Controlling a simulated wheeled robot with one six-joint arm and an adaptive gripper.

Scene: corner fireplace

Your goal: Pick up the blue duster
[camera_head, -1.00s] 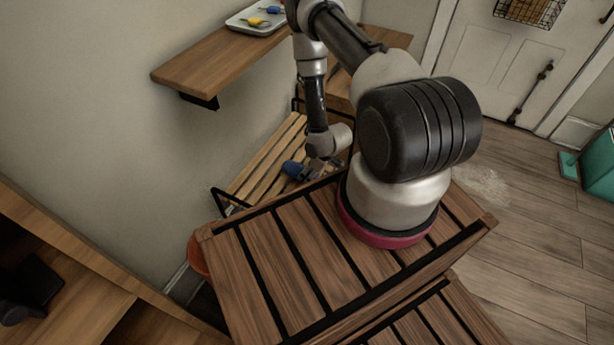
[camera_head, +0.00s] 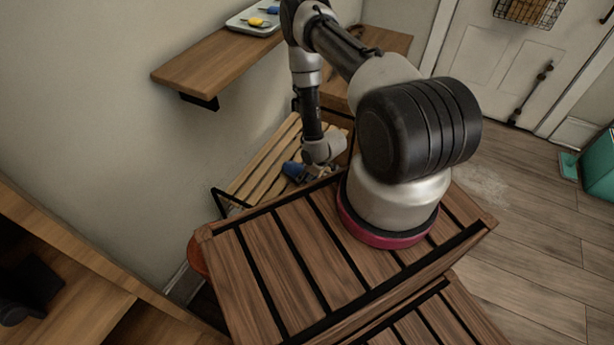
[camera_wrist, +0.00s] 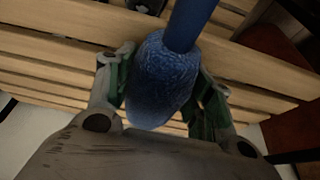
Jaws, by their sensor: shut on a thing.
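The blue duster (camera_wrist: 160,82) has a fuzzy head and a smooth blue handle that runs to the top of the wrist view. My gripper (camera_wrist: 165,95) is shut on the duster's head, one finger on each side. In the head view the duster (camera_head: 293,171) shows as a small blue shape over the light slatted bench (camera_head: 262,178), beside my gripper (camera_head: 312,172). The far part of the duster is out of the wrist view. I cannot tell whether it touches the slats.
A wooden wall shelf (camera_head: 215,68) with a white tray (camera_head: 254,22) of small colourful items is above the bench. An orange-red round object (camera_head: 197,257) is at lower left. Open floor (camera_head: 520,240) lies to the right.

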